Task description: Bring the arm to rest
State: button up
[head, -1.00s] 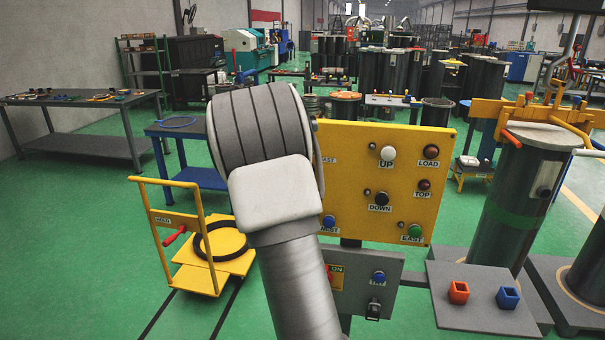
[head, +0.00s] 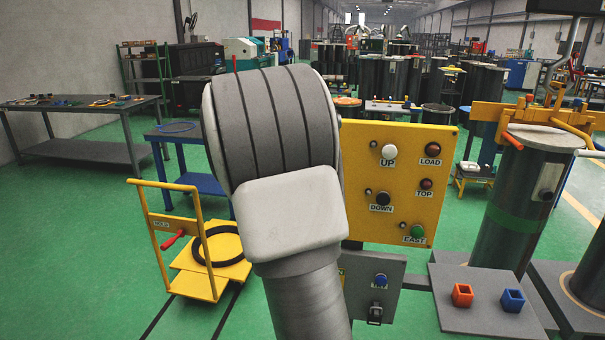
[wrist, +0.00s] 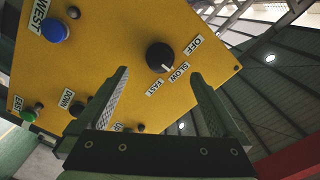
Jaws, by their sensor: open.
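My arm (head: 290,200) stands in the middle of the head view, folded, and hides part of the yellow control panel (head: 350,225) behind it. My gripper is hidden in the head view. In the wrist view my gripper (wrist: 158,92) is open with nothing between its fingertips. It faces the yellow panel, seen tilted, with the black OFF-SLOW-FAST knob (wrist: 160,57) seen between the fingers, nearer the right one. I cannot tell how far the fingers are from the panel. The knob's white mark points toward SLOW.
A grey box (head: 375,287) with a blue button sits under the panel. A grey plate with an orange socket (head: 462,295) and a blue socket (head: 512,300) lies at right, before a dark flanged cylinder (head: 515,205). A yellow cart (head: 205,270) stands left. Green floor is free at far left.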

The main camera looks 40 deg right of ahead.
dwell(0.3)
jog(key=s+a+r+n+y, duration=0.1)
jog(key=s+a+n+y, duration=0.1)
jog(key=a+n+y, duration=0.6)
jog(key=s+a+r+n+y, duration=0.2)
jog(key=a+n+y, duration=0.1)
jog(key=a, duration=1)
jog(key=s+a+f+n+g+y, duration=0.1)
jog(key=s+a+n+g, duration=0.2)
jog(key=s, duration=0.7)
jog(key=s+a+f+n+g+y, duration=0.1)
jog(key=s+a+n+g, duration=0.2)
jog(key=s+a+n, duration=0.3)
jog(key=s, duration=0.5)
jog(key=shift+s+f+n+y, duration=0.2)
jog(key=shift+f+n+y, duration=0.1)
jog(key=shift+n, duration=0.1)
jog(key=shift+c, duration=0.2)
